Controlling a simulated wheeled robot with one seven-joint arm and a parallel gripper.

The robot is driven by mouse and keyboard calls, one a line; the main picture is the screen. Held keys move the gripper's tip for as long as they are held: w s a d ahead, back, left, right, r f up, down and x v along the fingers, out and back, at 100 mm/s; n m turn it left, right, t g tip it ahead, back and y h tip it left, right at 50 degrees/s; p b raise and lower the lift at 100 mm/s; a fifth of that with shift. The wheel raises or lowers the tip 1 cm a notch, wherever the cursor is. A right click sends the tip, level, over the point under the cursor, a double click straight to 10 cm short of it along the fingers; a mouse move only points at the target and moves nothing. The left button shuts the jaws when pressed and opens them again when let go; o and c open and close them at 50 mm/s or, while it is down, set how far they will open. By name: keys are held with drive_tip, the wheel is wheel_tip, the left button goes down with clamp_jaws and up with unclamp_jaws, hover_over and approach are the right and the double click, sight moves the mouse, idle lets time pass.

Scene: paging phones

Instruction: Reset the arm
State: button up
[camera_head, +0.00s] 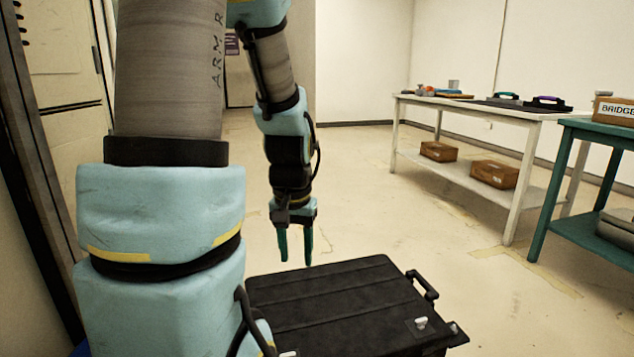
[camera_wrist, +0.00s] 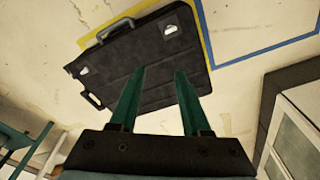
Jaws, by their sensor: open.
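My gripper (camera_head: 295,246) points down in the head view, with its two dark green fingers apart and nothing between them. It hangs above the floor, over or just behind the far edge of a black lidded case (camera_head: 345,300). In the wrist view my gripper (camera_wrist: 160,75) is also open and empty, and the black case (camera_wrist: 150,60) lies beyond the fingertips. My arm is bent, its blue and grey links filling the left of the head view.
A white table (camera_head: 520,112) with tools on top and cardboard boxes (camera_head: 495,173) on its lower shelf stands at right. A teal table (camera_head: 590,128) with a labelled box (camera_head: 614,111) is at the right edge. The middle floor (camera_head: 440,215) is clear.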

drive_tip(key=s+a+n, duration=0.2)
drive_tip(key=s+a, duration=0.1)
drive_tip(key=s, duration=0.2)
wheel_tip(320, 180, up, 30)
drive_tip(key=w+p, duration=0.1)
drive_tip(key=p, duration=2.8)
drive_tip(key=shift+d, duration=0.2)
drive_tip(key=shift+o, duration=0.3)
drive_tip(key=shift+f, duration=0.1)
